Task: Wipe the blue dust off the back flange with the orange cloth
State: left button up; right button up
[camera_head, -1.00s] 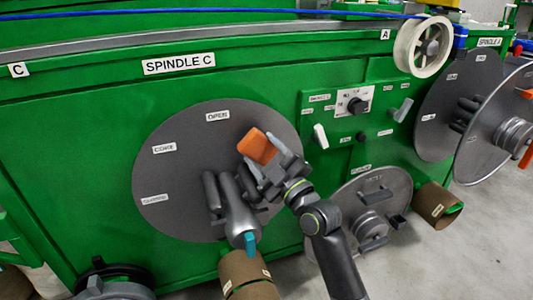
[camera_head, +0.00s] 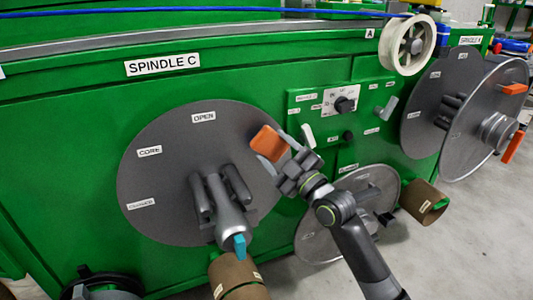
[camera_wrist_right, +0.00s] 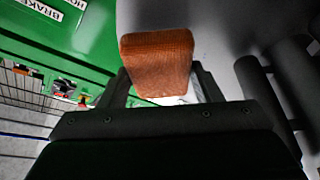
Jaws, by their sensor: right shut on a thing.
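The orange cloth (camera_head: 268,142) is a small folded pad held in my right gripper (camera_head: 282,154), which is shut on it. In the right wrist view the cloth (camera_wrist_right: 158,62) sits between the two fingers. The back flange (camera_head: 165,180) is the large grey disc under the SPINDLE C label. The cloth is in front of its upper right part; I cannot tell whether it touches. No blue dust can be made out on the visible face. The spindle (camera_head: 226,215) with its teal tip sticks out from the disc. My left gripper is not in view.
A control panel (camera_head: 340,108) with knob and levers is right of the disc. A loose flange (camera_head: 325,235) leans low behind my right arm. Brown cores (camera_head: 238,278) lie below. Open floor shows at lower right.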

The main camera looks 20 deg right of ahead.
jog(key=shift+s+d, duration=0.1)
jog(key=shift+d, duration=0.5)
jog(key=shift+s+a+b, duration=0.2)
jog(key=shift+a+b, duration=0.25)
jog(key=shift+a, duration=1.55)
jog(key=a, duration=0.1)
jog(key=a+b, duration=0.1)
jog(key=a, duration=0.1)
jog(key=shift+s+a+f, duration=0.1)
jog(key=shift+s, duration=0.1)
jog(key=shift+s+f, duration=0.1)
jog(key=s, duration=0.5)
jog(key=shift+s+a, duration=0.3)
jog(key=shift+s, duration=0.1)
